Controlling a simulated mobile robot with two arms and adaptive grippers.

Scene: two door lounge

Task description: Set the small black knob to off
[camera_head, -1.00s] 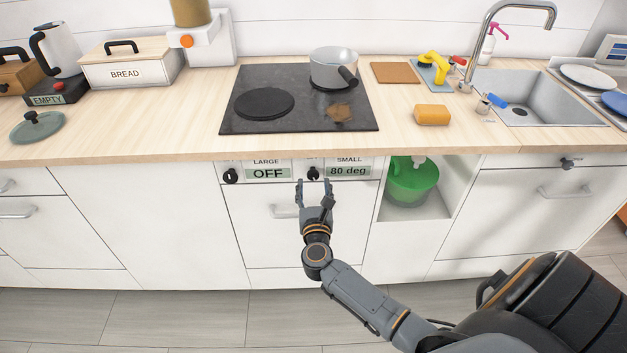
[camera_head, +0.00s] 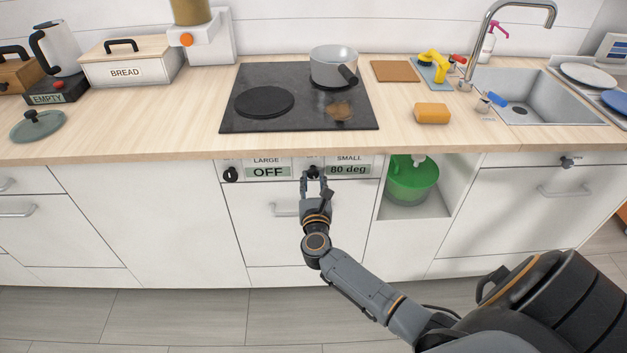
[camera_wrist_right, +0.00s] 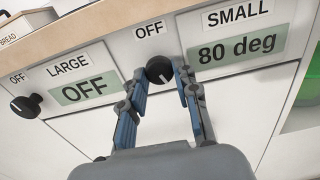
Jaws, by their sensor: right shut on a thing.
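The small black knob (camera_wrist_right: 159,70) sits on the white panel under the counter, between the fingertips of my right gripper (camera_wrist_right: 160,76). In the head view the knob (camera_head: 313,170) is partly hidden by the fingers of my right gripper (camera_head: 314,177). The right gripper is shut on the knob. The display labelled SMALL (camera_head: 348,170) reads 80 deg. It also shows in the right wrist view (camera_wrist_right: 238,48). An OFF mark (camera_wrist_right: 149,30) is printed above the knob. My left gripper is not in view.
The large knob (camera_head: 230,174) is left of the small one, and its display (camera_head: 268,172) reads OFF. The black cooktop (camera_head: 290,115) above holds a grey pot (camera_head: 333,66). A cupboard handle (camera_head: 285,212) is below. An open niche holds a green bucket (camera_head: 412,180).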

